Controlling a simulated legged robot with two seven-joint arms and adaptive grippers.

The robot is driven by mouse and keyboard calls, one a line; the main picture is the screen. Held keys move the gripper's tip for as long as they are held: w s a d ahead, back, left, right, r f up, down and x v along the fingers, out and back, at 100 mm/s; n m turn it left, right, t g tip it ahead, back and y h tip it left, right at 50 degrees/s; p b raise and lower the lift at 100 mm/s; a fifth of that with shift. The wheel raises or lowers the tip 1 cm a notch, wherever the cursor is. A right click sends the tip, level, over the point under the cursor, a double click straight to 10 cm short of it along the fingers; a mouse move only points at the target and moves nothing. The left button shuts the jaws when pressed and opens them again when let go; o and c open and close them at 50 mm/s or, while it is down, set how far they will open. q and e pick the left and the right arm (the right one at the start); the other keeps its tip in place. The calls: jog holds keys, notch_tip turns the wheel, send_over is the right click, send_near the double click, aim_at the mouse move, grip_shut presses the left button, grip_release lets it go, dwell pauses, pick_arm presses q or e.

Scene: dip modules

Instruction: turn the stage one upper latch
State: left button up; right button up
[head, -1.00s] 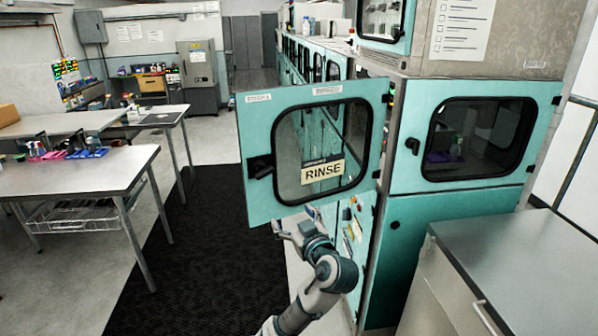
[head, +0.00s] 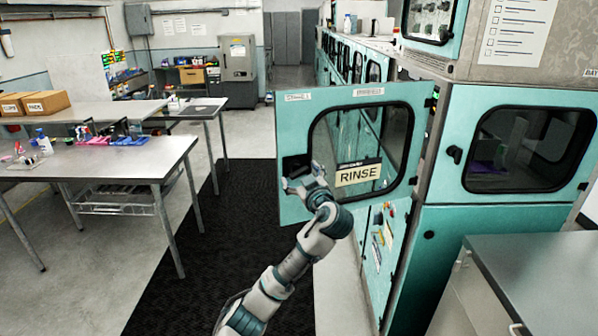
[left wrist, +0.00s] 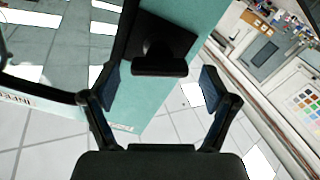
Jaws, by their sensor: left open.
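A teal upper door (head: 290,207) with a dark-framed window and a RINSE label (head: 357,175) stands swung open. Its black latch (head: 295,164) is at the door's left edge. My left gripper (head: 303,184) is in front of that edge, at about latch height, partly covering the latch area. In the left wrist view, the black latch (left wrist: 158,50) with its bar-like handle lies between and just ahead of the open fingers of the left gripper (left wrist: 160,82). I cannot tell whether the fingers touch it. My right gripper is not in view.
A closed teal door (head: 448,190) with its own black latch (head: 455,154) is to the right. A grey counter (head: 540,270) stands at the lower right. A metal table (head: 110,165) with bottles is at the left. A dark floor mat (head: 225,235) lies clear between.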

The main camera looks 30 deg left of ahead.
pick_arm(q)
jog(key=shift+x, duration=1.1)
jog(key=shift+f, duration=0.1)
jog(key=c, duration=1.2)
jog(key=shift+o, duration=0.2)
jog(key=shift+d, duration=0.1)
jog(key=m+p, duration=0.3)
jog(key=m, duration=0.1)
jog(key=shift+w, duration=0.1)
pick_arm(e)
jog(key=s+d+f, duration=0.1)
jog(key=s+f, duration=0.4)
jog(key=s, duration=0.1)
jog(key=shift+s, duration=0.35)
pick_arm(q)
jog(key=o, duration=1.2)
jog(key=shift+c, duration=0.2)
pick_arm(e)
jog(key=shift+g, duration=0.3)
pick_arm(q)
jog(key=shift+d, duration=0.1)
